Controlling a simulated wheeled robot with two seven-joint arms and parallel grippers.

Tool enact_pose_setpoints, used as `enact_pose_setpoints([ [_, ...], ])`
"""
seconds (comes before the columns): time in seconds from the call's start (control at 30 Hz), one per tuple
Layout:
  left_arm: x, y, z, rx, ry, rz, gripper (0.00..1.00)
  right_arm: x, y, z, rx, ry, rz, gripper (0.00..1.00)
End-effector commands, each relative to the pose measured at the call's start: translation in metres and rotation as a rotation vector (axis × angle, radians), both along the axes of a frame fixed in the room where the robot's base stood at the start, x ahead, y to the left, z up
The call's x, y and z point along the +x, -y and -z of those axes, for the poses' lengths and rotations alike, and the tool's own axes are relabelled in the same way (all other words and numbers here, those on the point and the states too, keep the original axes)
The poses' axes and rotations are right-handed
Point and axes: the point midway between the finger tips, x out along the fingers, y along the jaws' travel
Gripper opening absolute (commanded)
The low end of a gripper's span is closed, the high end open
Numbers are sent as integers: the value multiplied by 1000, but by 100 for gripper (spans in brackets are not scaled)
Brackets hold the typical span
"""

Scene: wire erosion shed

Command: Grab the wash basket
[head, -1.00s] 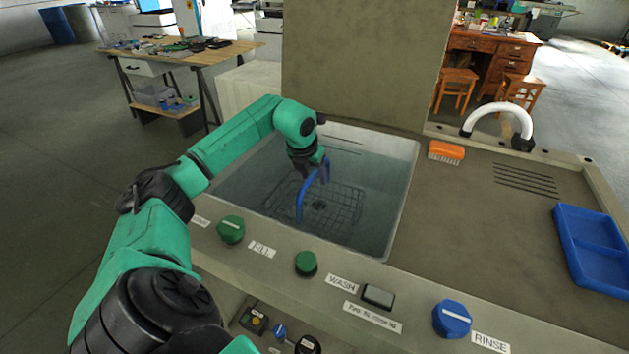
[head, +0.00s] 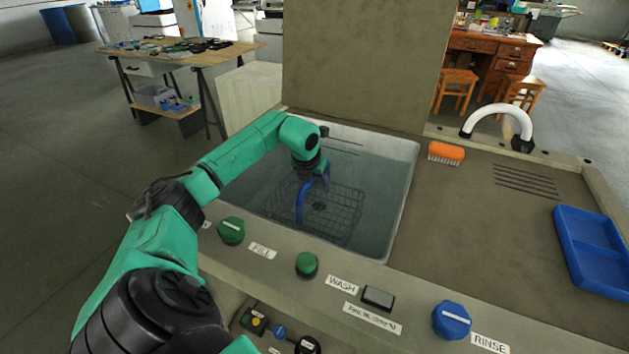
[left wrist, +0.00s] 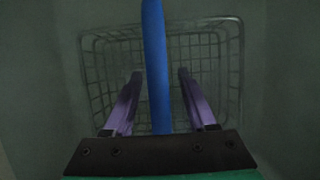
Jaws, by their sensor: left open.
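The wash basket (head: 336,212) is a wire mesh basket with a raised blue handle (head: 300,205), inside the sunken wash tank (head: 396,190). In the left wrist view the basket (left wrist: 215,48) lies below and the blue handle (left wrist: 155,60) runs up the middle of the picture. My left gripper (head: 322,184) reaches down into the tank at the handle's upper part. In the left wrist view its two purple fingers (left wrist: 160,80) are open, one on each side of the handle, with a gap visible on both sides. My right gripper is not in view.
The tank's front panel carries green knobs (head: 306,264), a blue knob (head: 452,319) and a black button (head: 378,297). An orange brush (head: 446,152), a white curved spout (head: 497,112) and a blue tray (head: 594,250) are on the right deck. A concrete-like panel (head: 362,65) rises behind the tank.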

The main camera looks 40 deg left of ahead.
Motion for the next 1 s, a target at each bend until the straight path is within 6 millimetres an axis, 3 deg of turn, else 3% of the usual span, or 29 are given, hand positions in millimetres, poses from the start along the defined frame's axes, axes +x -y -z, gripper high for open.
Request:
enact_pose_setpoints([
  [0.07,0,0,0,0,0,0,57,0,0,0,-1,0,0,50],
  [0.1,0,0,0,0,0,0,49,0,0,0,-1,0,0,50],
  [0.23,0,0,0,0,0,0,0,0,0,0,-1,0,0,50],
  [1.0,0,0,0,0,0,0,0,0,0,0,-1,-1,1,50],
])
